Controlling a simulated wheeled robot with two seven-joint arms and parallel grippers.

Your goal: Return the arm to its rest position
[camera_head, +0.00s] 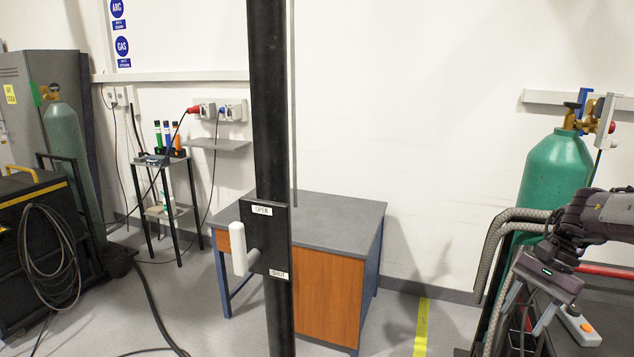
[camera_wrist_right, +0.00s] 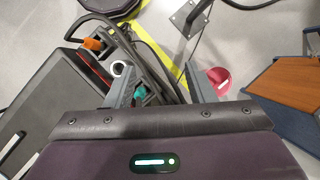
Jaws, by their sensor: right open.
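My right arm (camera_head: 595,212) comes in from the right edge in the head view, bent downward. My right gripper (camera_head: 524,318) hangs at its end, fingers pointing down, low at the right in front of the green gas cylinder (camera_head: 553,175). In the right wrist view the two fingers (camera_wrist_right: 160,88) stand wide apart with nothing gripped between them. A black post (camera_head: 270,100) stands in the middle of the head view, far left of the gripper. Its plate (camera_head: 275,232) is marked OPEN and SHUT and carries a white handle (camera_head: 238,248). My left gripper is out of view.
A desk (camera_head: 335,225) with an orange front stands behind the post. A grey box (camera_head: 578,327) with an orange button is close right of the gripper. A red disc (camera_wrist_right: 217,80) and dark cases (camera_wrist_right: 55,100) lie below. Floor between post and gripper looks clear.

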